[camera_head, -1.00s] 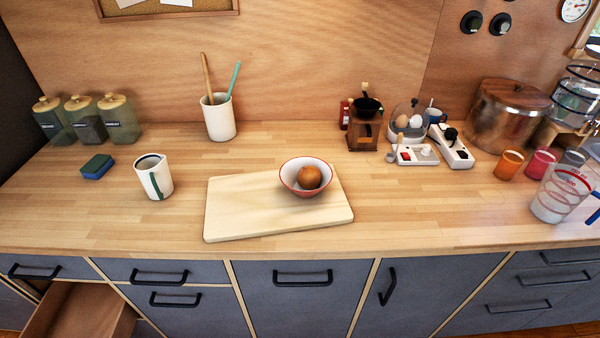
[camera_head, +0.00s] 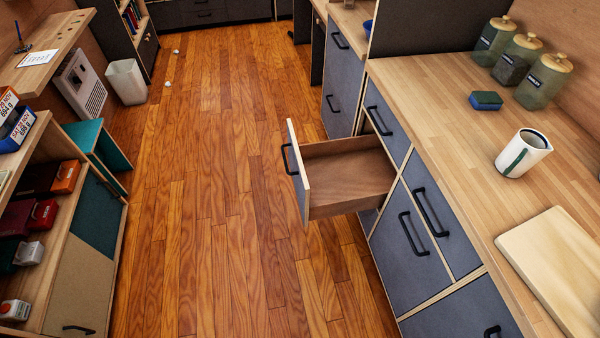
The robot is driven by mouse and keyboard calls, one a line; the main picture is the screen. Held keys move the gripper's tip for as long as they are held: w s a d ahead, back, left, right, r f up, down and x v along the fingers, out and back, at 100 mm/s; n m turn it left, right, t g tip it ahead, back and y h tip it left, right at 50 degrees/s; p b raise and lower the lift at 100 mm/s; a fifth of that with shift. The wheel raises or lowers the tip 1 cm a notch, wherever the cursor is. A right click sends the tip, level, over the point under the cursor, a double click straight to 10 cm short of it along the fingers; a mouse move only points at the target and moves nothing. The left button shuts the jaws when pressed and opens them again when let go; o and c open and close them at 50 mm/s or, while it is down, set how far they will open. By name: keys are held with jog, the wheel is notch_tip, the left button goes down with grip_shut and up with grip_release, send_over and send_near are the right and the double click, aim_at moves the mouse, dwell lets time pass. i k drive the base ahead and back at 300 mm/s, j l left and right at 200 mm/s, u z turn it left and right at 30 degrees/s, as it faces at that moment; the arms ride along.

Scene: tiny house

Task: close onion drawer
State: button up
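An open drawer (camera_head: 345,178) sticks out from the grey cabinets under the counter, in the middle of the view. Its inside is brown wood, and the part I can see is empty. Its grey front faces left and carries a black handle (camera_head: 288,158). No onion shows in it. My gripper is not in view.
The wooden floor (camera_head: 220,200) is clear left of the drawer. Closed grey drawers (camera_head: 415,225) stand nearer. On the counter (camera_head: 440,110) are a white mug (camera_head: 523,153), a sponge (camera_head: 486,100), jars (camera_head: 543,80) and a cutting board (camera_head: 560,265). Shelves (camera_head: 75,255) line the left. A white bin (camera_head: 126,81) stands farther back.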

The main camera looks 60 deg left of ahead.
aim_at(332, 178)
jog(key=u, duration=1.55)
jog(key=i+l+u, duration=0.15)
jog(key=i+l, duration=0.25)
